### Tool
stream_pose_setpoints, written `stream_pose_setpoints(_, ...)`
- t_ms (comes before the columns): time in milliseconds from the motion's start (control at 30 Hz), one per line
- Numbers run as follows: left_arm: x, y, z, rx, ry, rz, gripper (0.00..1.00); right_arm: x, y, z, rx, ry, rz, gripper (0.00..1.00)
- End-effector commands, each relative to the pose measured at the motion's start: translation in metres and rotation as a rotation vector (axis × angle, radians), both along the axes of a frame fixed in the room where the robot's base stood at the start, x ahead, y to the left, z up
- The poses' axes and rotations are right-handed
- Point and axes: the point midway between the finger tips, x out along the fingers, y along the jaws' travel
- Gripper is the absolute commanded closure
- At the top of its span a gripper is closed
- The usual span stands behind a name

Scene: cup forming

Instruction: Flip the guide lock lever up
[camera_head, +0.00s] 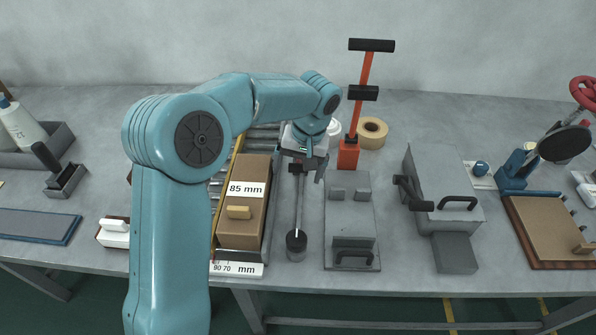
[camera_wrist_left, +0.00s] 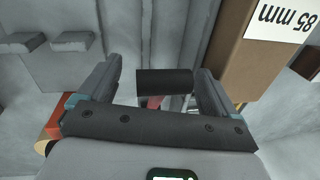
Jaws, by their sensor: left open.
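What looks like the guide lock lever is a thin grey rod (camera_head: 298,205) beside the brown 85 mm block (camera_head: 244,200), with a dark crosspiece (camera_head: 297,168) at its far end and a round black piece (camera_head: 296,244) at its near end. My left gripper (camera_head: 305,162) is over the far end, its jaws open. In the left wrist view a black cylinder (camera_wrist_left: 165,82) shows between the two spread fingers (camera_wrist_left: 160,92); I cannot tell whether they touch it. The block also shows there (camera_wrist_left: 245,55). My right gripper is not in view.
An orange post (camera_head: 362,100) with black bars and a tape roll (camera_head: 372,132) stand just behind my gripper. A grey fixture (camera_head: 350,205) lies right of the rod. A grey box with handles (camera_head: 440,190) is farther right. A mm scale (camera_head: 236,269) lies at the bench's front edge.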

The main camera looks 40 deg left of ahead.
Motion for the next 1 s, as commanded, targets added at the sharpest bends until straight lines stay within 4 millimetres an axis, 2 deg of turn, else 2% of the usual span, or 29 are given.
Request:
stream_pose_setpoints(133,0.001,0.001,-0.009,0.0,-0.001,0.001,0.08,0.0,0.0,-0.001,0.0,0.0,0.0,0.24)
stream_pose_setpoints(400,0.001,0.002,-0.011,0.0,-0.001,0.001,0.08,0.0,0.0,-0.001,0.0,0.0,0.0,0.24)
stream_pose_setpoints(633,0.001,0.001,-0.01,0.0,-0.001,0.001,0.83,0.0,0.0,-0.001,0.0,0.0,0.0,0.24)
stream_pose_setpoints(833,0.001,0.003,-0.008,-0.004,0.004,0.001,0.83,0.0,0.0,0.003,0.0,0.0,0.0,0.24)
stream_pose_setpoints(1000,0.001,0.01,-0.003,-0.018,0.027,0.003,0.83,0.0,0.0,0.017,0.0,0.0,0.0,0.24)
